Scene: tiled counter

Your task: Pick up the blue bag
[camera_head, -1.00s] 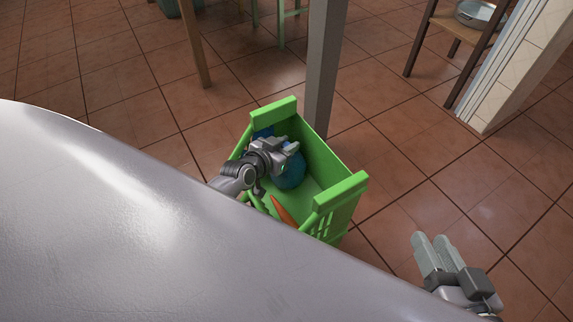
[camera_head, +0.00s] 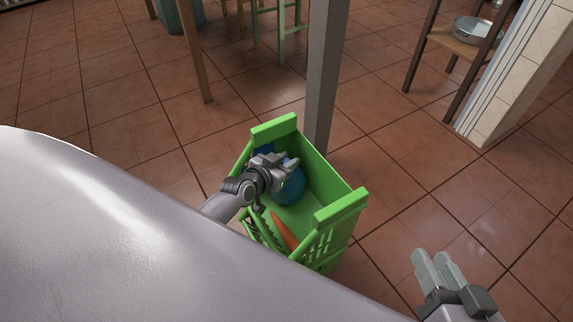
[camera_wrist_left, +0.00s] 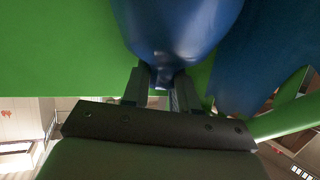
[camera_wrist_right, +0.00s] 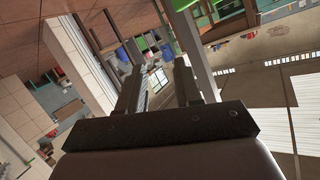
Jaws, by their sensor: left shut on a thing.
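The blue bag (camera_head: 291,188) is round and glossy and sits inside the green crate (camera_head: 341,207). My left gripper (camera_head: 287,161) reaches into the crate above it and partly hides it. In the left wrist view the bag (camera_wrist_left: 180,25) bulges beyond the fingers, and its narrow neck lies between the fingertips. My left gripper (camera_wrist_left: 160,80) is shut on that neck. I cannot tell whether the bag is clear of the crate floor. My right gripper (camera_head: 437,268) is empty and open at the lower right, with a gap between its fingers in the right wrist view (camera_wrist_right: 158,85).
An orange carrot-like thing (camera_head: 284,231) lies in the crate's near part. Another blue thing (camera_head: 264,151) is at its far corner, also in the left wrist view (camera_wrist_left: 262,55). A grey post (camera_head: 324,80) stands right behind the crate. Tiled floor to the right is clear.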

